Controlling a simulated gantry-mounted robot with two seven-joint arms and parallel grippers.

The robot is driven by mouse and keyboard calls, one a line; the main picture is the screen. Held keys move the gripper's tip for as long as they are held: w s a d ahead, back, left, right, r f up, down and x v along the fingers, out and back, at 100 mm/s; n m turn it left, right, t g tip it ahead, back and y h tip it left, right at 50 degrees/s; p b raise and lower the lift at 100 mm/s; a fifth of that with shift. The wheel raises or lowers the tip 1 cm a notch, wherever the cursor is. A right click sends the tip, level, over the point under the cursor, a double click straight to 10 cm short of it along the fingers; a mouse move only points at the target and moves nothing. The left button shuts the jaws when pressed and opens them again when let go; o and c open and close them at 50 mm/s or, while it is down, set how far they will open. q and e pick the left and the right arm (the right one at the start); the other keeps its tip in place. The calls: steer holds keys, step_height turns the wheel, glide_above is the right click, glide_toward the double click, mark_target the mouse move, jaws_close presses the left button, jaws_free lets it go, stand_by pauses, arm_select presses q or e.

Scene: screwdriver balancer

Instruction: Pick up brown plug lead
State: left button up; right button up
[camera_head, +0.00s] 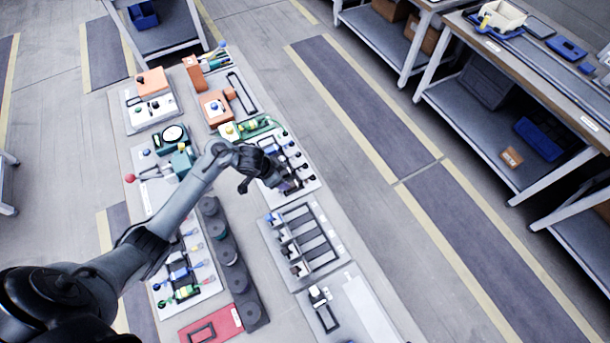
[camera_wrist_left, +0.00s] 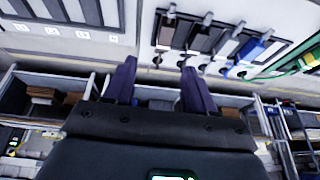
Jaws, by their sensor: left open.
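The lead board (camera_head: 315,185) is a pale panel on the long bench, with plug leads in a row. In the left wrist view, the brown plug lead (camera_wrist_left: 167,32) looks dark grey-brown and is at the left end of the row. Black (camera_wrist_left: 202,38), white (camera_wrist_left: 229,46) and blue (camera_wrist_left: 252,49) leads are beside it. My left gripper (camera_wrist_left: 158,88) is open with nothing between its fingers. In the head view, my left gripper (camera_head: 291,185) is over the lead board's near end and hides part of it. I cannot make out the brown lead there.
A panel with several dark slots (camera_head: 307,240) is nearer on the bench. A green tool (camera_head: 255,128) is beyond the leads. Dark round holders (camera_head: 229,255) and another panel of leads (camera_head: 185,270) are at the left. Shelved workbenches (camera_head: 510,70) stand to the right across open floor.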

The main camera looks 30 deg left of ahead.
arm_select(q)
steer(key=b, duration=0.2)
glide_above(292, 185)
steer(key=s, duration=0.2)
steer(key=f, duration=0.5)
steer(key=shift+s+a+f, duration=0.1)
steer(key=shift+a+f, duration=0.05)
steer(key=shift+a, duration=0.15)
steer(key=shift+a+b+x, duration=0.2)
steer(key=shift+b+x, duration=0.15)
steer(key=shift+x, duration=0.8)
steer(key=shift+a+b+x, duration=0.15)
steer(key=shift+b+x, duration=0.2)
steer(key=shift+x, duration=0.85)
steer(key=shift+d+f, duration=0.1)
steer(key=shift+f, duration=0.35)
steer(key=shift+c, duration=0.4)
jaws_close()
